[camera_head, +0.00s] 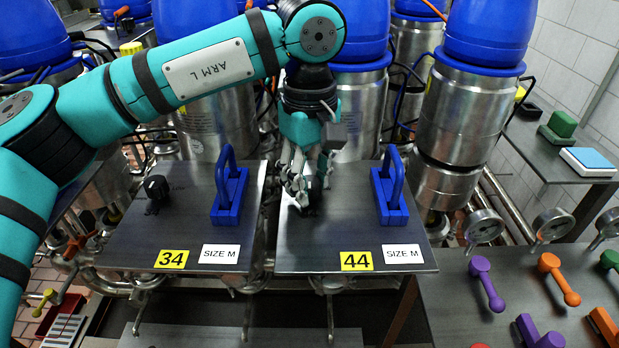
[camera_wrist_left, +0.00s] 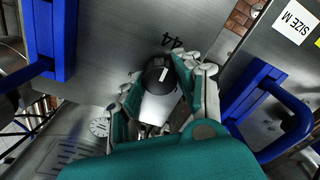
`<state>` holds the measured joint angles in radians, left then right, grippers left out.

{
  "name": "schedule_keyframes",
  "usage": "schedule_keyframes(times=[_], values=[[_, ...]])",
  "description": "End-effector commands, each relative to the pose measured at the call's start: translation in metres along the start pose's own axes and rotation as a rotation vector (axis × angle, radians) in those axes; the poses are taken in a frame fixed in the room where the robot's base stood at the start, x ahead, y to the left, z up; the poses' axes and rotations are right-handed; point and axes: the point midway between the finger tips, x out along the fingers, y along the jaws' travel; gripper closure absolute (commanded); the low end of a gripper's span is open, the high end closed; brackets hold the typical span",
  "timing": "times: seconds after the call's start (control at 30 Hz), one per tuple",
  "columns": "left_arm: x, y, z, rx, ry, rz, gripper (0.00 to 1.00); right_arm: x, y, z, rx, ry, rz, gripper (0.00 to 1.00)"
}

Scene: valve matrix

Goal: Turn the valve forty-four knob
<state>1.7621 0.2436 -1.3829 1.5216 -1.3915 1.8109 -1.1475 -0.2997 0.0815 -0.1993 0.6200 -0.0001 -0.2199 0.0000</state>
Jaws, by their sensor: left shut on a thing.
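The valve forty-four plate (camera_head: 345,235) is a dark metal panel with a yellow 44 label (camera_head: 356,261). Its knob (camera_wrist_left: 158,76) is black and round with a white mark, seen in the left wrist view between my left fingers. My left gripper (camera_head: 308,192) points down on the left part of this plate and is shut on the knob. In the head view the fingers mostly hide the knob, with a dark part (camera_head: 318,190) showing between them. My right gripper is not in view.
A blue handle (camera_head: 390,195) stands on the same plate, right of my gripper. The valve 34 plate (camera_head: 180,225) is to the left, with a black knob (camera_head: 156,187) and a blue handle (camera_head: 229,195). Steel canisters with blue tops stand behind. A table with coloured handles (camera_head: 520,300) is at right.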

Motion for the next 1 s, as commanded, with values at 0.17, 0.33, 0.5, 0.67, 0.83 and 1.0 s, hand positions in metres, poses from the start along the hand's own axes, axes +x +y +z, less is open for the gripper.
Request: schedule_keyframes(times=[0.17,0.33,0.5,0.67,0.83,1.0], values=[[-0.002,0.001,0.000,0.003,0.000,0.004,0.98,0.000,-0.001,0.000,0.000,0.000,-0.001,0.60],[-0.002,0.001,0.000,0.003,0.000,0.005,0.98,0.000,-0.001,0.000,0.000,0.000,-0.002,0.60],[-0.002,0.001,0.000,0.002,0.000,0.004,0.49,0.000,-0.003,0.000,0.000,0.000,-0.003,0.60],[-0.001,0.000,0.000,0.002,0.000,0.002,0.43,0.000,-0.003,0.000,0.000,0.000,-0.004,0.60],[-0.002,0.000,0.000,0.002,0.000,0.002,0.43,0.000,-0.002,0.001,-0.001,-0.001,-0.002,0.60],[-0.018,0.001,0.000,0.002,0.002,0.003,0.43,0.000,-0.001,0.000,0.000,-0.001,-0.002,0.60]])
